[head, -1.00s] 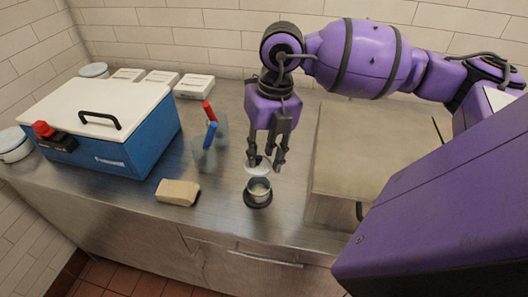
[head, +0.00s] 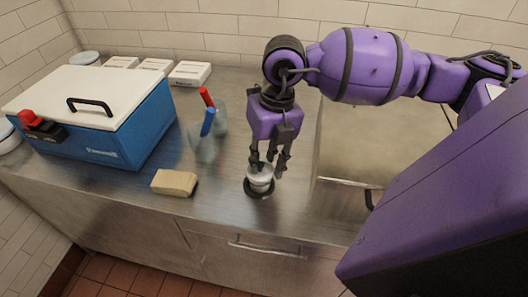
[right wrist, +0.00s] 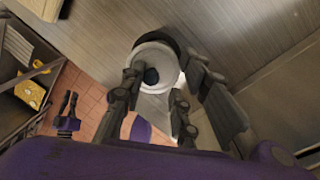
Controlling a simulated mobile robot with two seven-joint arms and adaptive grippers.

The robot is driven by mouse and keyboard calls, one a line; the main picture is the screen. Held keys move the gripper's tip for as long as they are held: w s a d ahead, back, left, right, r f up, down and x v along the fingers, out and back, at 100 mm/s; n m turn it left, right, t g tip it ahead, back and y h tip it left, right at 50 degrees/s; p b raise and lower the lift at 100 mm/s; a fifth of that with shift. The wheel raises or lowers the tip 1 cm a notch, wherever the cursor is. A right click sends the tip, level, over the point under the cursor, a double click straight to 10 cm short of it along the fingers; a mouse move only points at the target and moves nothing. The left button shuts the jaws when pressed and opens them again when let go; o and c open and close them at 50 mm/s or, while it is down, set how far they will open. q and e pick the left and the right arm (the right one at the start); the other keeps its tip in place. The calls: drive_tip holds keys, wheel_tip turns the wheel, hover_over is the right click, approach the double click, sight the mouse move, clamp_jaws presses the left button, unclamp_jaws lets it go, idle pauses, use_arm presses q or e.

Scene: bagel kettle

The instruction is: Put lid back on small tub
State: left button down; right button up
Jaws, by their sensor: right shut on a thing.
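The small tub (head: 259,187) is a short grey cup standing in a dark round base on the steel counter. My right gripper (head: 267,169) points down right over it, shut on the pale round lid (head: 261,176). The lid is at the tub's mouth, roughly level; I cannot tell whether it touches the rim all round. In the right wrist view the lid (right wrist: 156,56) shows between my fingers, with a dark knob in its middle, and hides most of the tub. A purple and dark gripper, apparently my left one (right wrist: 69,116), hangs far off there, too small to judge.
A tan block (head: 174,182) lies left of the tub. Clear containers with a red and a blue handle (head: 207,140) stand behind it. A blue cooler (head: 120,135) fills the left. A raised steel unit (head: 350,150) stands right. The counter's front edge is close.

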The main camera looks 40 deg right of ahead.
use_arm(q)
drive_tip(key=shift+w+r, duration=0.15)
drive_tip(key=shift+w, duration=0.05)
drive_tip(key=shift+s+d+f, duration=0.1)
drive_tip(key=shift+s+f, duration=0.1)
drive_tip(key=shift+f, duration=0.05)
use_arm(e)
drive_tip(key=shift+r, duration=0.1)
use_arm(q)
drive_tip(key=shift+s, duration=0.25)
drive_tip(key=shift+w+r, duration=0.1)
drive_tip(key=shift+w, duration=0.1)
idle(0.6)
drive_tip(key=shift+s+f, duration=0.1)
drive_tip(key=shift+f, duration=0.25)
use_arm(e)
drive_tip(key=shift+f, duration=0.2)
clamp_jaws()
use_arm(q)
drive_tip(key=shift+s, duration=0.2)
use_arm(e)
drive_tip(key=shift+c, duration=2.2)
unclamp_jaws()
